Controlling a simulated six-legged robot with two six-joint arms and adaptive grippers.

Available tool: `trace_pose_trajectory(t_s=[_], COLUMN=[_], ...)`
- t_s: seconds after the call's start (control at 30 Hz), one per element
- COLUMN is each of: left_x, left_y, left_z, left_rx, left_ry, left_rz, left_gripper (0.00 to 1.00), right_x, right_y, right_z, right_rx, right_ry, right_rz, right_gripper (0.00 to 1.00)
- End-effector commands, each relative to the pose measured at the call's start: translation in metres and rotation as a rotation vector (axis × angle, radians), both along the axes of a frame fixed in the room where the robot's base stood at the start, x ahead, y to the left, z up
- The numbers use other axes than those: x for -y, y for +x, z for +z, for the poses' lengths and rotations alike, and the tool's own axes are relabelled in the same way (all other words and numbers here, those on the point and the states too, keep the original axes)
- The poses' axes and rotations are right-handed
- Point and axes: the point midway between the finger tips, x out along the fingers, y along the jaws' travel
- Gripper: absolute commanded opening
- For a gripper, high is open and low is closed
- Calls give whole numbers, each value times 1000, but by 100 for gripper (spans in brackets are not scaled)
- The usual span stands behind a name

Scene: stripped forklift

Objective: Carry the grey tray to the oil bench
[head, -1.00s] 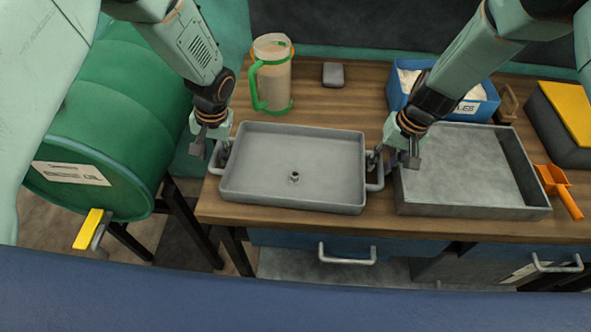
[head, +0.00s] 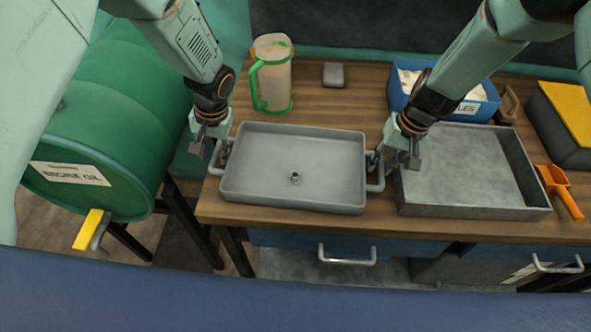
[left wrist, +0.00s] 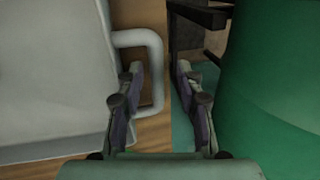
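The grey tray (head: 320,150) lies flat on the wooden bench, with a loop handle at each short end and a small fitting in its floor. My left gripper (head: 211,150) is open at the tray's left handle. In the left wrist view its fingers (left wrist: 157,85) stand apart on either side of the handle's outer bar (left wrist: 156,62). My right gripper (head: 393,158) appears open at the tray's right handle (head: 377,180), with its fingers apart around it. Contact there cannot be told. The oil bench cannot be told for certain.
A second, deeper grey tray (head: 470,212) stands close on the right. A green-handled jug (head: 274,75), a small grey block (head: 333,75), a blue bin (head: 478,108) and an orange scoop (head: 558,185) are on the bench. A green drum (head: 110,130) on a dark stand is at left.

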Motion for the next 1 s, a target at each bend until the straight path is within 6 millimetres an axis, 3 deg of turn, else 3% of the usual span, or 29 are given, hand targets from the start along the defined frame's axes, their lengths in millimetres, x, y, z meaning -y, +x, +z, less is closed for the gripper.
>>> trace_pose_trajectory(t_s=[0.4,0.77,1.0], left_x=[10,13,13], left_y=[0,-1,-1], left_z=[59,76,93], left_rx=[5,1,2], left_ry=[-1,-2,-2], left_rz=[0,0,0], left_gripper=[36,36,36], right_x=[1,1,1], right_y=[-1,-1,0], right_z=[-1,2,19], right_rx=[-1,-2,0], right_ry=[-1,-1,-1], right_rz=[0,0,0], right_gripper=[37,37,37])
